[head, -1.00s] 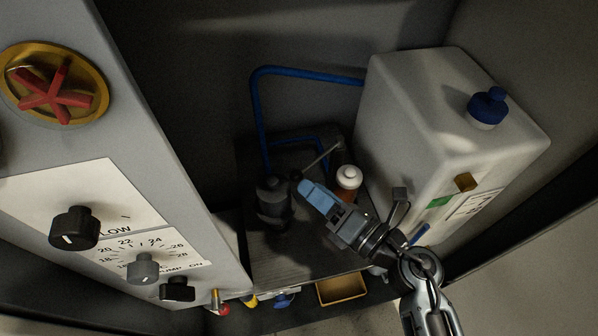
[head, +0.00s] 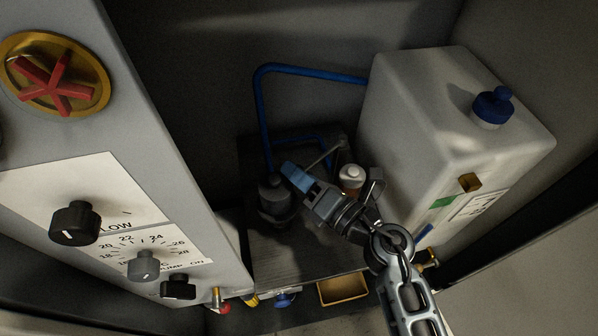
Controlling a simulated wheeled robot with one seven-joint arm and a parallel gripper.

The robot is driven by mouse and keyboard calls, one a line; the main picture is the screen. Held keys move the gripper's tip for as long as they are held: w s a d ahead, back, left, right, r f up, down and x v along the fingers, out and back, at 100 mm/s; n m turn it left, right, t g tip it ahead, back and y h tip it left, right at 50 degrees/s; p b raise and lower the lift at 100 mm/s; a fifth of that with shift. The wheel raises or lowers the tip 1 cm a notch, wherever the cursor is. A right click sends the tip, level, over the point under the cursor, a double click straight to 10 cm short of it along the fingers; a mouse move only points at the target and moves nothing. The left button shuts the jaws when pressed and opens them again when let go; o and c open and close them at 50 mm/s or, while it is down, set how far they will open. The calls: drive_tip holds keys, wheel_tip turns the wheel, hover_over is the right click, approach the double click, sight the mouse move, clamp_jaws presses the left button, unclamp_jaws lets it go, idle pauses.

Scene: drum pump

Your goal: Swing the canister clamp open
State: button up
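A small canister (head: 351,178) with a white cap and an orange-brown body stands on the dark bench, partly behind my gripper. A thin grey rod (head: 322,156) slants beside it, with a dark knob at its lower left end; it may be the clamp arm, but I cannot tell for sure. My gripper (head: 295,174) has blue fingertips and reaches in from the lower right. The tips are close to the rod's lower end and the dark cylindrical pump body (head: 272,198). I cannot see whether they touch anything, or any gap between the fingers.
A large white tank (head: 445,130) with a blue cap stands right. A blue hose (head: 262,110) runs from it to the pump area. A panel with knobs (head: 74,222) and a red valve wheel (head: 58,82) is left. A yellow tray (head: 342,289) sits at the bench front.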

drive_tip(key=shift+r, duration=0.1)
clamp_jaws()
drive_tip(key=shift+w+a+r, duration=0.15)
drive_tip(key=shift+w+a, duration=0.1)
drive_tip(key=shift+a, duration=0.05)
drive_tip(key=shift+p+x, duration=0.55)
drive_tip(key=shift+x, duration=0.7)
drive_tip(key=shift+w+d, duration=0.2)
drive_tip(key=shift+w, duration=0.05)
drive_tip(key=shift+o, duration=2.4)
unclamp_jaws()
drive_tip(key=shift+s, duration=0.1)
drive_tip(key=v, duration=0.7)
drive_tip(key=shift+s+d+p, duration=0.25)
drive_tip(key=shift+d+p, duration=0.1)
